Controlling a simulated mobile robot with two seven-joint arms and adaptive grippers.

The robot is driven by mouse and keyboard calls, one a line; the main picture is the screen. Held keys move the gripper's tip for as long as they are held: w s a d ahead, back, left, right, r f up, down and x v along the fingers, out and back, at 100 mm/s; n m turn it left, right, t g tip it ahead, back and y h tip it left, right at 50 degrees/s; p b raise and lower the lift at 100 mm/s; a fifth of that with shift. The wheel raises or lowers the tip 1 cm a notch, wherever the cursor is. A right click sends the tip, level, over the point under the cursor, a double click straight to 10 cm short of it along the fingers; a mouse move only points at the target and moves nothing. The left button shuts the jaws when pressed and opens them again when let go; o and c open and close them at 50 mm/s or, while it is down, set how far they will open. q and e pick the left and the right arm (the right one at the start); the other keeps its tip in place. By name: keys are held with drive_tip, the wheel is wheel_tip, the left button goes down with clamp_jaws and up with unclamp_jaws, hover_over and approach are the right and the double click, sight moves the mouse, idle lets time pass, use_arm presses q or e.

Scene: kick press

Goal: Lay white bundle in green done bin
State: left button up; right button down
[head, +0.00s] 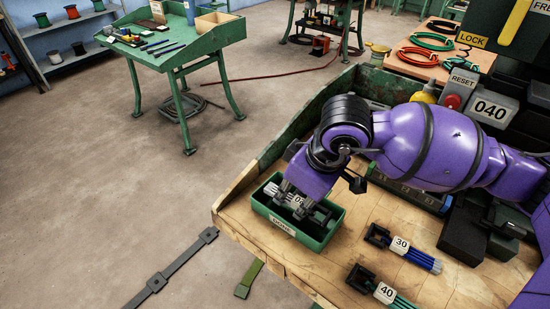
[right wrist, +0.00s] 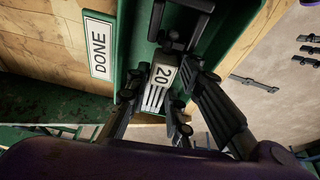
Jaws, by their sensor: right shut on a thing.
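The green done bin (head: 325,230) stands at the front left of the wooden bench top, its DONE label facing outward. Its wall also shows in the right wrist view (right wrist: 123,62). My right gripper (head: 297,200) reaches down into the bin's opening. It is shut on the white bundle (right wrist: 163,76), a set of white wires with a dark end clip and a tag reading 20. In the head view the bundle's white wires (head: 272,189) show inside the bin's outline, partly hidden by the fingers. Whether it touches the bin floor I cannot tell. My left gripper is not in view.
Blue bundle 30 (head: 402,246) and green bundle 40 (head: 385,292) lie right of the bin. A raised green bench edge (head: 290,133) runs behind it. A green side table (head: 180,45) stands across the open floor.

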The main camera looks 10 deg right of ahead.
drive_tip(key=c, duration=1.6)
unclamp_jaws()
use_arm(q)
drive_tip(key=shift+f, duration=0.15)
use_arm(e)
drive_tip(key=shift+o, duration=0.7)
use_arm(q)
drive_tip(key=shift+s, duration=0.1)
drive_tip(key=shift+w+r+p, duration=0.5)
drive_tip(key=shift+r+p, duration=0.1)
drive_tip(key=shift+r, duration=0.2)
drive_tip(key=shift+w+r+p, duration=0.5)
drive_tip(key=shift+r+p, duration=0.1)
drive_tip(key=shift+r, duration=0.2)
use_arm(e)
drive_tip(key=shift+v, duration=3.55)
